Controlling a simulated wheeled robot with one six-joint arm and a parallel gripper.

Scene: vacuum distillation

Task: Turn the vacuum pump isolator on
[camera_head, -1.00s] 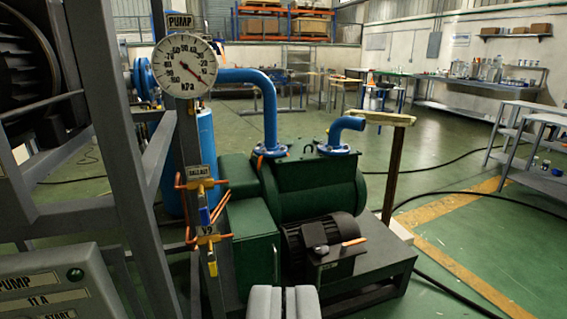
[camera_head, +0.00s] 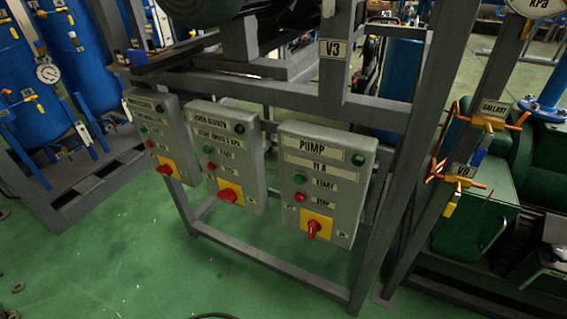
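The pump control box (camera_head: 330,178) is a grey panel labelled PUMP and 11 A, on the metal frame right of centre. Its isolator is a red rotary knob (camera_head: 313,230) on a yellow plate (camera_head: 327,227) at the bottom of the panel. The knob's handle looks roughly upright in the picture, pointing down. A green lamp (camera_head: 358,159), a green start button (camera_head: 299,179) and a red stop button (camera_head: 298,197) sit above it. My gripper is not in view.
Two similar boxes with red knobs stand to the left, the middle box (camera_head: 225,155) and the left box (camera_head: 155,135). A grey frame post (camera_head: 405,170) and valve pipes (camera_head: 459,171) stand to the right. Green floor (camera_head: 130,260) lies open in front.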

